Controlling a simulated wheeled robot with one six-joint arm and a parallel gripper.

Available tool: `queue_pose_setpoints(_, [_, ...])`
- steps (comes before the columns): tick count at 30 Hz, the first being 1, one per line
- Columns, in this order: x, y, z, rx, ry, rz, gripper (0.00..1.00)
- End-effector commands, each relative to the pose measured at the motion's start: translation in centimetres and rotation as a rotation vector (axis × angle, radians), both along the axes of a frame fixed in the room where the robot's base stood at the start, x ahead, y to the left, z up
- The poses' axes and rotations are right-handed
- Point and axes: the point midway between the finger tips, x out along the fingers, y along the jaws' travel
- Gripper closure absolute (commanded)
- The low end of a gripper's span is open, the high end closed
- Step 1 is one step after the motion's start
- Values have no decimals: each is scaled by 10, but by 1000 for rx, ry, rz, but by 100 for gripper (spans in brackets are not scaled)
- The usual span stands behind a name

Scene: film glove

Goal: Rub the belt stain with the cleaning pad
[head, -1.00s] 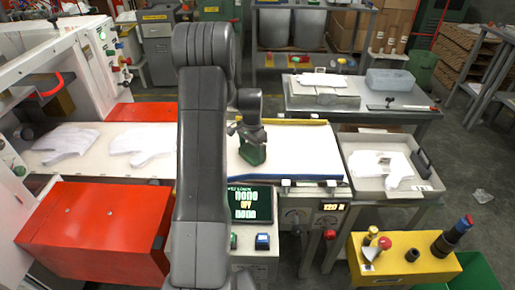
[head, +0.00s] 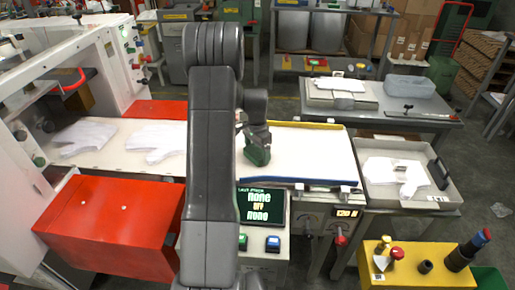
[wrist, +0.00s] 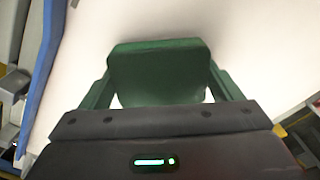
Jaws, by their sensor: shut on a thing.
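The white belt (head: 310,152) runs across the middle of the head view and fills the background of the wrist view (wrist: 270,50). My gripper (head: 257,141) is low over the belt, left of its right end. It is shut on a green block, the cleaning pad (head: 257,156). In the wrist view the pad (wrist: 160,72) sits between the two green fingers. Whether the pad touches the belt is hard to tell. No stain shows on the visible belt; my arm and the pad hide part of it.
White gloves (head: 155,140) lie on the belt at left. A red box (head: 110,225) and a control panel (head: 260,206) stand in front. A grey tray (head: 435,195) with a glove is at right, near a yellow block (head: 400,268) with knobs. The belt's right part is bare.

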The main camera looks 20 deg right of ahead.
Motion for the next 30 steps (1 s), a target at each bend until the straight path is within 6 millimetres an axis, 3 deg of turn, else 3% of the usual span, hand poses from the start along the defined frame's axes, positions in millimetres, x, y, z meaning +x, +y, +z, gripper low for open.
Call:
queue_pose_setpoints(1, [0,0,-10,-1,-1,0,33])
queue_pose_setpoints(15, [0,0,39,-1,-1,0,33])
queue_pose_setpoints(30, [0,0,51,0,0,0,33])
